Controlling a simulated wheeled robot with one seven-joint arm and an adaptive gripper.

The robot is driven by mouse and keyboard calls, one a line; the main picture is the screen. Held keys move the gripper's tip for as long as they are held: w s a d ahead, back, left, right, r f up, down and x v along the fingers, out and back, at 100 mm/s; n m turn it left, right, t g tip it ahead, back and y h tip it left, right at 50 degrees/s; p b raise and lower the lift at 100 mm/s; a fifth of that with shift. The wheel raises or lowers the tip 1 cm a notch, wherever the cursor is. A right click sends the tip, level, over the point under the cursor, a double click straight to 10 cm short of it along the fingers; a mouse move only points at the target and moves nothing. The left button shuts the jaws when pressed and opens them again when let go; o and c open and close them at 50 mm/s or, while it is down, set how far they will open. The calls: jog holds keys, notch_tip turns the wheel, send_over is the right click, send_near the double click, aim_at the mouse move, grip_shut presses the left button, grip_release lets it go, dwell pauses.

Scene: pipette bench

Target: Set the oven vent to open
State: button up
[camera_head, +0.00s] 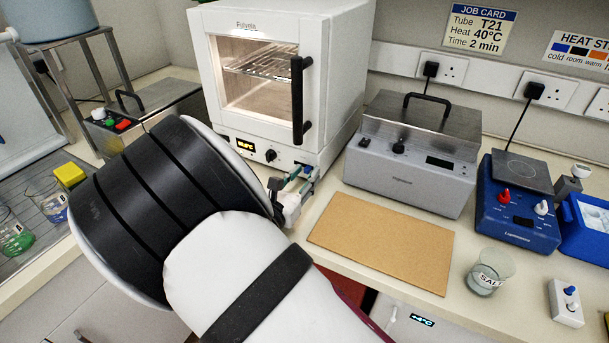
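The white oven (336,85) stands at the back centre with its glass door closed and a black vertical handle on the door's right. Its lower front panel has a small lit display (246,146) and a black knob (270,155). My gripper (306,177) is in front of the lower right part of this panel, close to it. Whether it touches the panel is unclear. The fingers are small and partly overlapped by my arm, so their opening cannot be judged. I cannot make out the vent control or its setting; the gripper covers part of the panel.
A cork-coloured board (385,248) lies clear in front. A grey lidded bath (415,155) stands right of the oven, then a blue hotplate (517,205). A salt beaker (488,272) is near the front edge. My arm hides much of the bench at left.

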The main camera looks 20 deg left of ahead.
jog(key=s, duration=0.7)
jog(key=s+a, duration=0.1)
jog(key=s, duration=0.3)
jog(key=shift+s, duration=0.25)
jog(key=w+d+r+m+g+h, duration=0.2)
jog(key=d+r+m+g+h, duration=0.15)
jog(key=d, duration=0.35)
jog(key=w+d+r+m+g+h, duration=0.25)
jog(key=d+m, duration=0.25)
jog(key=d, duration=0.3)
jog(key=w+d+r+m+g+h, duration=0.1)
jog(key=d+r+m+g+h, duration=0.2)
jog(key=d, duration=0.4)
jog(key=s+d+r+m+g+y, duration=0.1)
jog(key=s+d+r+m+g, duration=0.2)
jog(key=d, duration=0.4)
jog(key=s+d+r+m+g+y, duration=0.1)
jog(key=s+d+m+g, duration=0.1)
jog(key=d+m, duration=0.45)
jog(key=s+d+r+m+y, duration=0.3)
jog(key=s+d+m+y, duration=0.1)
jog(key=s+m, duration=0.3)
jog(key=s+d+r+m+y, duration=0.3)
jog(key=s+d+m+y, duration=0.1)
jog(key=s+m, duration=0.3)
jog(key=s, duration=0.2)
jog(key=shift+s+y, duration=0.3)
